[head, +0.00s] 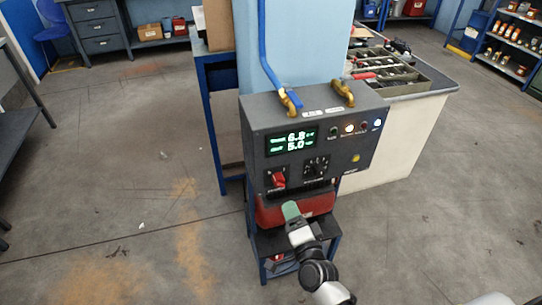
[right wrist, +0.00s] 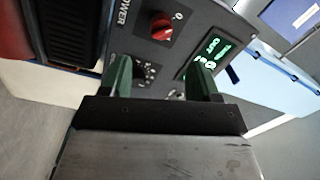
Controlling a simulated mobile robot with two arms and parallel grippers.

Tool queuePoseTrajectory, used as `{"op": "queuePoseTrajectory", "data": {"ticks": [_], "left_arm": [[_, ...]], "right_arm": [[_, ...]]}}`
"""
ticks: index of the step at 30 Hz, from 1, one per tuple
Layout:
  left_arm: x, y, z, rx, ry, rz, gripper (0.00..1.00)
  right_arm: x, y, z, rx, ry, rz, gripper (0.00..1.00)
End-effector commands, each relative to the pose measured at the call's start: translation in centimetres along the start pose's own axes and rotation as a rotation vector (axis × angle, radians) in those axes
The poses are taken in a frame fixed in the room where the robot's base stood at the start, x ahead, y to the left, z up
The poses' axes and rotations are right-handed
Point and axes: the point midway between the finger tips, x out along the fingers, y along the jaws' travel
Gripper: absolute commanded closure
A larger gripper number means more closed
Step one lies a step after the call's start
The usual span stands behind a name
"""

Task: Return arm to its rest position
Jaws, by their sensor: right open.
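My right gripper (head: 291,211) is at the end of an arm that comes up from the bottom of the head view. It overlaps the red unit below the dark control box (head: 250,133). In the right wrist view its two green fingers (right wrist: 162,80) are apart with nothing held between them. The control box face is close beyond them, with a red power knob (right wrist: 162,27), a black dial (right wrist: 146,72) and a lit green display (right wrist: 203,57). I cannot tell any contact with the box. My left gripper is not in view.
The box stands on a blue-framed stand (head: 262,262) with a red unit (head: 320,204). A blue hose (head: 264,45) and brass fittings (head: 343,90) are on top. A bench with a parts tray (head: 425,78) is behind right. The concrete floor (head: 120,170) at left is clear.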

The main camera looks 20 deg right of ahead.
Motion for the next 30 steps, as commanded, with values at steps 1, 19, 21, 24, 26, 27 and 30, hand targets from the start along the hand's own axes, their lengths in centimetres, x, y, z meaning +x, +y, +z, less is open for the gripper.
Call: {"op": "queuePoseTrajectory", "data": {"ticks": [1,19,21,24,26,27,30], "left_arm": [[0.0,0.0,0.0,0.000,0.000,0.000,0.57],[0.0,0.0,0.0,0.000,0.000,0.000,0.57],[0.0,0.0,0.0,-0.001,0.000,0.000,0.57],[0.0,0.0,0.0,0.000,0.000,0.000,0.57],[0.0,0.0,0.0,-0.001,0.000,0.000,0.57],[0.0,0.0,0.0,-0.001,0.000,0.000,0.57],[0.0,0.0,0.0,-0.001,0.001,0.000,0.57]], "right_arm": [[0.0,0.0,0.0,0.000,0.000,0.000,0.38],[-14.7,24.5,8.9,-0.639,-0.564,0.512,0.38],[-18.8,27.9,9.6,-0.734,-0.688,0.583,0.38],[-25.3,32.1,10.1,-0.861,-0.876,0.672,0.38],[-29.1,34.1,10.1,-0.927,-0.990,0.716,0.38],[-31.6,35.1,10.0,-0.966,-1.062,0.741,0.38],[-36.9,37.0,9.6,-1.041,-1.220,0.787,0.38]]}}
